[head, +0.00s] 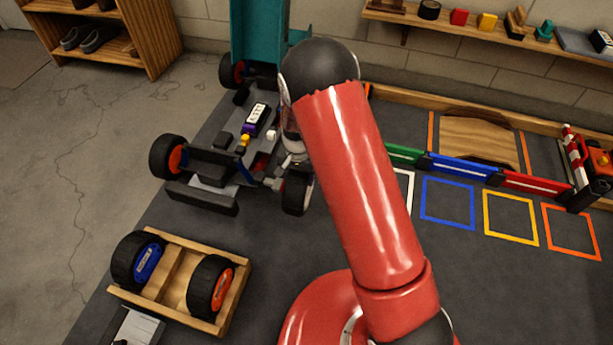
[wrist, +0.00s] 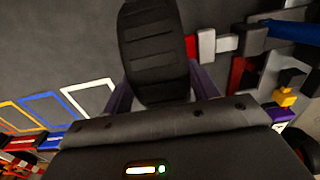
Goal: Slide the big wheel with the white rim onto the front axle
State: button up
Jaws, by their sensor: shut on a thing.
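My gripper (wrist: 160,90) is shut on a big black wheel (wrist: 155,45), one finger on each side of the tread. The wheel also shows in the head view (head: 297,194), upright at the right side of the car's front end. Its rim is mostly hidden, so I cannot make out its colour. The front axle (head: 270,183) points toward the wheel; in the wrist view its pale end (wrist: 206,45) is right beside the tyre. I cannot tell whether they touch or whether the tip is inside the wheel. The car chassis (head: 215,170) has an orange-rimmed wheel (head: 167,157) on its left front.
A wooden tray (head: 238,300) at the lower left holds a blue-rimmed wheel (head: 140,258) and an orange-rimmed wheel (head: 210,288). A purple part (head: 256,120) sits on the chassis. Coloured outlines lie on the clear mat at right, with low coloured barriers (head: 460,168) behind.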

jog(key=shift+w+a, duration=0.35)
jog(key=shift+a, duration=0.5)
jog(key=shift+w+a, duration=0.4)
jog(key=shift+a, duration=0.75)
jog(key=shift+w+a, duration=0.4)
jog(key=shift+a, duration=0.7)
jog(key=shift+w+a, duration=0.4)
jog(key=shift+a, duration=0.75)
dwell(0.6)
jog(key=o, duration=1.5)
jog(key=shift+c, duration=0.2)
notch_tip(320, 180, up, 8)
jog(key=p, duration=0.1)
jog(key=shift+p, duration=0.4)
